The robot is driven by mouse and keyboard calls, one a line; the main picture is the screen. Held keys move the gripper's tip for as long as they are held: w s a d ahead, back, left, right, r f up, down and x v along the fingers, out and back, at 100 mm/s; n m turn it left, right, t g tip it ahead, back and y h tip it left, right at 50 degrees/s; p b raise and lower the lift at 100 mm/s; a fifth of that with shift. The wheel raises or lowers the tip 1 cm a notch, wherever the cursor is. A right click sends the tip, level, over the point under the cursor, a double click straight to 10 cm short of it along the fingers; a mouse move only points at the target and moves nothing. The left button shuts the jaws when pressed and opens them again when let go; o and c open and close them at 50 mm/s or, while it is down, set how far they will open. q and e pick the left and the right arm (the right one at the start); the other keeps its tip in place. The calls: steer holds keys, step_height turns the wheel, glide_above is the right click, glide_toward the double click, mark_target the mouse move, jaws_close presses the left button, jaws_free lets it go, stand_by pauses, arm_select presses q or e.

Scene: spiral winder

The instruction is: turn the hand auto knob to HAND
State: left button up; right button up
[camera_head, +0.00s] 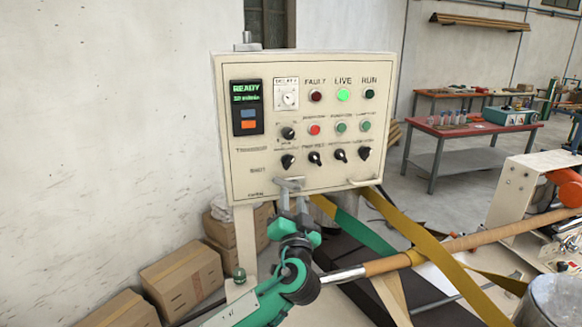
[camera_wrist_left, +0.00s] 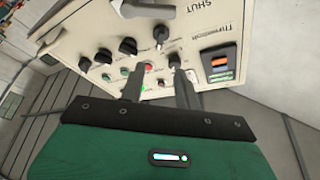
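A cream control panel (camera_head: 240,185) faces me, with small labels that I cannot read well, so I cannot tell which knob is marked hand auto. A black knob (camera_head: 288,132) sits beside the display, above a bottom row of several black knobs; the leftmost one (camera_head: 288,161) is below it. In the left wrist view the upper knob (camera_wrist_left: 175,60) appears near the tip of one finger. My left gripper (camera_head: 293,195) is low in front of the panel, near its lower edge. Its fingers (camera_wrist_left: 158,80) stand apart with nothing visible between them. My right gripper is out of view.
Cardboard boxes (camera_head: 190,278) stand on the floor at left. Yellow and green strips (camera_head: 405,222) and a brown roll (camera_head: 480,237) lie at right. A red table (camera_head: 465,128) stands behind.

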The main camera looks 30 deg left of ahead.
mark_target(290, 164)
arm_select(q)
steer(key=p+x, duration=0.4)
steer(key=x, duration=0.6)
steer(key=shift+a+r, duration=0.1)
steer(key=shift+r, duration=0.1)
steer(key=shift+x, duration=0.8)
steer(key=shift+f, duration=0.15)
jaws_close()
